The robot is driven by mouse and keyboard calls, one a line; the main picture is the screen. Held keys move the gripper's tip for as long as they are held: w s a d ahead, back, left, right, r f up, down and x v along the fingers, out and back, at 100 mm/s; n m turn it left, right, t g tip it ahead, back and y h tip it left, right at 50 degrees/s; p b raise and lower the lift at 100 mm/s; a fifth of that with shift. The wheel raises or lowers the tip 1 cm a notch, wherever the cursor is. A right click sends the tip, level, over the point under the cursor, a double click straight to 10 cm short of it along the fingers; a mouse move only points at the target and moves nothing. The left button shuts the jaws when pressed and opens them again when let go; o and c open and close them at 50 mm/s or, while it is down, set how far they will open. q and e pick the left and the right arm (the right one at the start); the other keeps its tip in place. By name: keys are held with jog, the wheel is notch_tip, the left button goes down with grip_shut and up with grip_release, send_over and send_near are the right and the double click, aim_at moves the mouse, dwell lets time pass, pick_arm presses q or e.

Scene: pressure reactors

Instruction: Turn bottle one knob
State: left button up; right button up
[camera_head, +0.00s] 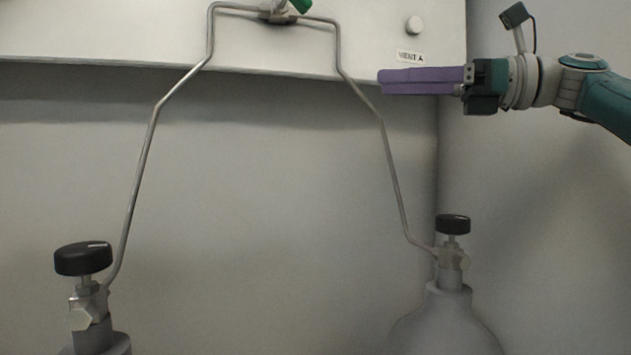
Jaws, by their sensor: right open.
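A gas bottle (94,343) stands at the lower left with a black round knob (83,259) on top of its valve. A second grey bottle (445,325) stands at the lower right, with a similar black knob (453,224) on its valve. No label shows which of them is bottle one. My right gripper (381,82) comes in from the right with purple fingers pointing left. It is open and empty, well above the right bottle's knob and touching neither knob. My left gripper is not in view.
Thin metal pipes (146,150) run from both valves up to a fitting with a green handle (301,5) on a white panel (110,40). The panel carries a "VENT A" label (411,57) and a white button (413,25). The space between the bottles is clear.

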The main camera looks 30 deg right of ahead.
jog(key=w+a+f+m+t+h+p, duration=0.2)
jog(key=w+a+f+t+p, duration=0.1)
jog(key=w+a+f, duration=0.25)
jog(key=m+g+h+p, duration=0.1)
jog(key=m+h+p, duration=0.5)
jog(key=m+h, duration=1.3)
send_near(448, 216)
jog(key=w+f+n+h, duration=0.1)
jog(key=h, duration=0.1)
jog(key=w+f+n+h, duration=0.1)
jog(key=w+n, duration=0.1)
jog(key=shift+d+n+h, duration=0.2)
jog(key=shift+n+h, duration=0.1)
jog(key=shift+h, duration=0.1)
jog(key=shift+w+d, duration=0.15)
jog(key=shift+d, duration=0.1)
jog(key=x, duration=0.9)
jog(key=shift+w+d+f, duration=0.1)
jog(key=shift+d+f, duration=0.05)
